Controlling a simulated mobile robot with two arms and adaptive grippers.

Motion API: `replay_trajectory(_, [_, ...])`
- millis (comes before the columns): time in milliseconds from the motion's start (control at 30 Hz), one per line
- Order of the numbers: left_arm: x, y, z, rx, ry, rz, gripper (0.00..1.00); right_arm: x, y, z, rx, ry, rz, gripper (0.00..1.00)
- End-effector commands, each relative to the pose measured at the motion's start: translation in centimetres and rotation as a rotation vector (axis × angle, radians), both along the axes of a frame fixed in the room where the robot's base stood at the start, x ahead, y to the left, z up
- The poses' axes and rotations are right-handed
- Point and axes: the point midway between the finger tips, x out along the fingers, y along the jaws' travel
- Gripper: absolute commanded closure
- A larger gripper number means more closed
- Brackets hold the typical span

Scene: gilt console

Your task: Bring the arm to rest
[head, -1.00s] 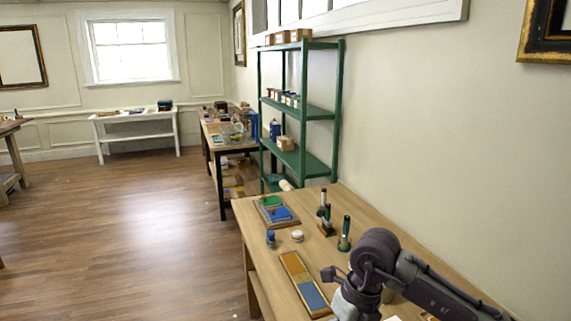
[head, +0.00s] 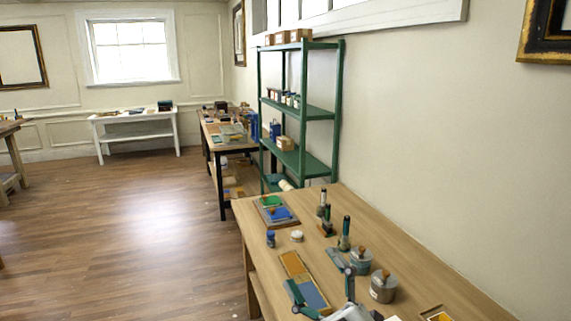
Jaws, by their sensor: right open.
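My right gripper (head: 321,279) is at the bottom of the head view, low in the picture at the near part of the wooden workbench (head: 385,238). Its two fingers are spread apart with nothing between them. They overlap the near end of a long tray with an orange and a blue panel (head: 291,263) in the picture; I cannot tell how high above it they are. Most of my right arm is out of view. My left gripper is not in view.
Two grey lidded pots, a far one (head: 361,265) and a near one (head: 381,291), stand right of the gripper. Green-topped upright tools (head: 345,236), a blue bottle (head: 271,239) and a white jar (head: 296,236) stand farther back. A green shelf (head: 309,112) is behind. The bench's right side is largely clear.

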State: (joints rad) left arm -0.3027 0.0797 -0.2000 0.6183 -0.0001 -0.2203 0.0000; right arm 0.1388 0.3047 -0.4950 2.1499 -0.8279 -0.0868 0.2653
Motion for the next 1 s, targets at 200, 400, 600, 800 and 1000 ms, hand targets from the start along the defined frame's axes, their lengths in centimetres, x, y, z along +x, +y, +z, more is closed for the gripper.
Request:
replay_trajectory(200, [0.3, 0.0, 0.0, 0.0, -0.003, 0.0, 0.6, 0.0, -10.4, -12.3, 0.258, 0.619, -0.376, 0.13])
replay_trajectory(400, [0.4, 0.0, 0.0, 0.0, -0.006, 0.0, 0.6, -7.1, -15.1, -23.7, 0.329, 1.155, -0.585, 0.13])
replay_trajectory(600, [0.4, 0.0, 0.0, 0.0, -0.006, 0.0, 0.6, -14.8, -16.1, -29.5, 0.321, 1.515, -0.667, 0.13])
replay_trajectory(800, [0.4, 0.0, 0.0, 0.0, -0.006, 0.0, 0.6, -21.5, -16.1, -32.3, 0.291, 1.785, -0.695, 0.13])
replay_trajectory(1000, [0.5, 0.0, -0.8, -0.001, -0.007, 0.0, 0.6, -23.2, -15.9, -37.0, 0.266, 1.895, -0.703, 0.13])
